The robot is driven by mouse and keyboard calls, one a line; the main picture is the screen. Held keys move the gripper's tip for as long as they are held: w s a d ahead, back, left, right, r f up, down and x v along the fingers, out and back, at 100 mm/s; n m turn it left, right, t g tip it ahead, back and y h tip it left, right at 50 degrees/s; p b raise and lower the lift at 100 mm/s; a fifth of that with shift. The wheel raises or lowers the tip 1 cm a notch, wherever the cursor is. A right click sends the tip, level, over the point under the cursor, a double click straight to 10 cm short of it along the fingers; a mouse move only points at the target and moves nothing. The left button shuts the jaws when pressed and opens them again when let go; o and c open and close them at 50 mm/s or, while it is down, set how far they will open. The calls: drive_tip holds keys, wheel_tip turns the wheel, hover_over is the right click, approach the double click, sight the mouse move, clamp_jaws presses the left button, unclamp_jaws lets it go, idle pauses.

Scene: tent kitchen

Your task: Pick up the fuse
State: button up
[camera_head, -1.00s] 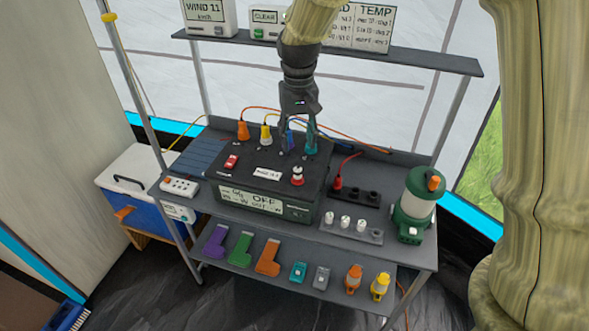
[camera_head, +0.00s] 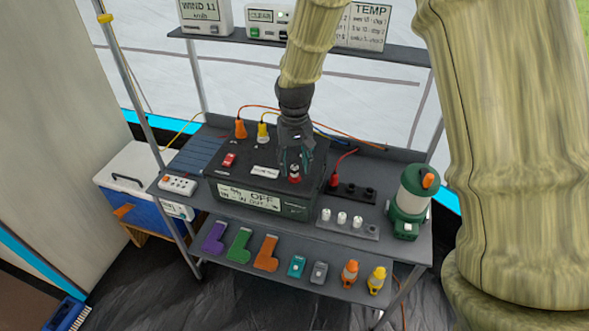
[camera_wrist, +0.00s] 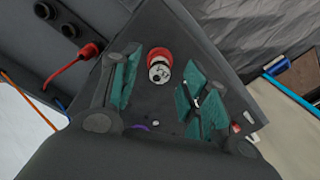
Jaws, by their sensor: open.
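A small cylinder with a red base or collar and a pale metallic top (camera_head: 294,178), which looks like the fuse, stands on top of the black power box (camera_head: 230,176). It also shows in the wrist view (camera_wrist: 160,68). My gripper (camera_head: 295,164) is just above the box at this cylinder. In the wrist view my gripper (camera_wrist: 160,94) is open, with teal finger pads spread left and right. The cylinder lies between the pads, towards their far ends, with gaps on both sides. I cannot tell the exact height between fingers and cylinder.
A red switch (camera_head: 229,160) and orange and yellow plugs (camera_head: 241,129) are on the box. A red plug (camera_head: 334,179) is in a black socket strip. A tray of white cylinders (camera_head: 371,232) and a green lantern (camera_head: 409,203) stand right. A shelf (camera_head: 400,52) is behind my arm.

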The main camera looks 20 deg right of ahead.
drive_tip(key=shift+f, duration=0.55)
drive_tip(key=c, duration=1)
drive_tip(key=shift+r, duration=0.2)
